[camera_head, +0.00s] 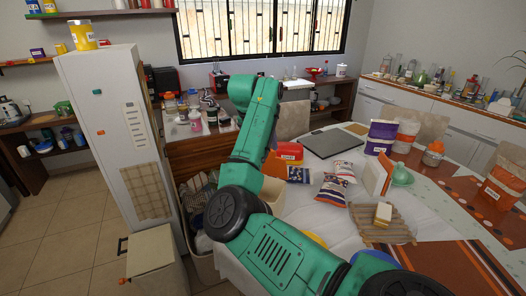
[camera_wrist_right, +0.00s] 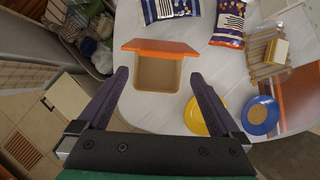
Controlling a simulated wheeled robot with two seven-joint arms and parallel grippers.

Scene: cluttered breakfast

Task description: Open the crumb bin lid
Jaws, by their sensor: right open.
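The crumb bin appears to be the tan box (camera_wrist_right: 157,73) with an orange lid (camera_wrist_right: 161,47) at the table edge in the right wrist view. The lid lies along the bin's far side, and a tan inner face shows below it; its exact angle is hard to tell. In the head view a tan box (camera_head: 271,194), probably the bin, is partly hidden behind my right arm. My right gripper (camera_wrist_right: 158,76) is open and empty, its fingertips either side of the tan box, with no clear contact. It is hidden in the head view. My left gripper is not in view.
Patterned bags (camera_wrist_right: 170,9), a yellow plate (camera_wrist_right: 208,117), a blue plate (camera_wrist_right: 260,115) and a wooden rack (camera_wrist_right: 267,53) are on the white table. A basket of cloths (camera_wrist_right: 88,38) stands beside it. A beige box (camera_head: 152,254) is on the floor, left.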

